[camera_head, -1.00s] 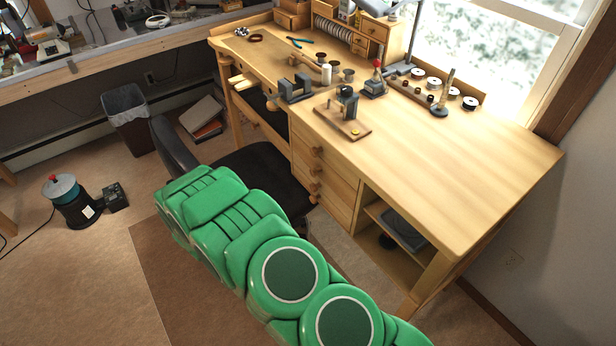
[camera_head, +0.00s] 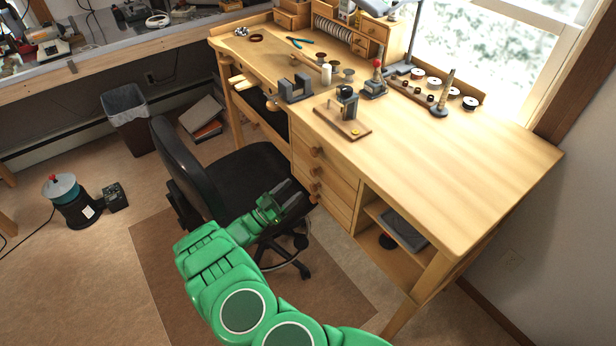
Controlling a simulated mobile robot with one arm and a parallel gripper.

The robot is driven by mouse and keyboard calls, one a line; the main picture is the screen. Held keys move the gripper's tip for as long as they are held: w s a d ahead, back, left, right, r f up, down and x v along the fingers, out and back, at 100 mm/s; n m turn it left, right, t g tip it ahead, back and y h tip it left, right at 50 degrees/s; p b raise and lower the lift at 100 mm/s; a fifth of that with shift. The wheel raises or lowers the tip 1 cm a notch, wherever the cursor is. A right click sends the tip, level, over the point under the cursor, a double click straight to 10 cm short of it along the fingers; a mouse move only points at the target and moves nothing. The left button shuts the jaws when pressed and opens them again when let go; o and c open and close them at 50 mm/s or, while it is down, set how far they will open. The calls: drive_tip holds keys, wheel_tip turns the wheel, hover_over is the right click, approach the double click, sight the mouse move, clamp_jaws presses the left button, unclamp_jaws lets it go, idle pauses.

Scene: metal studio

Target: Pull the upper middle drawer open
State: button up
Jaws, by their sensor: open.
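The wooden desk has a stack of several drawers with round knobs on its front. The top drawer (camera_head: 333,166) has its knob (camera_head: 316,152) near its left end. Just below is the upper middle drawer (camera_head: 336,188), with its knob (camera_head: 315,173). Its front looks flush with the desk, so it appears shut. My gripper (camera_head: 297,192) is open, its dark fingers pointing toward the drawer fronts. In the picture it is left of and slightly below the upper middle knob. I see no contact with a knob, and the exact distance cannot be told.
A black swivel chair (camera_head: 178,158) stands left of the drawers, its seat behind my gripper in the picture. An open shelf (camera_head: 382,222) is right of the drawers. The desktop (camera_head: 440,150) carries tools and spools. Bare floor (camera_head: 90,280) lies at left.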

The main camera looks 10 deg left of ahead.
sight(312, 173)
drive_tip(key=shift+x, duration=3.95)
drive_tip(key=shift+c, duration=0.3)
clamp_jaws()
drive_tip(key=shift+s, duration=0.1)
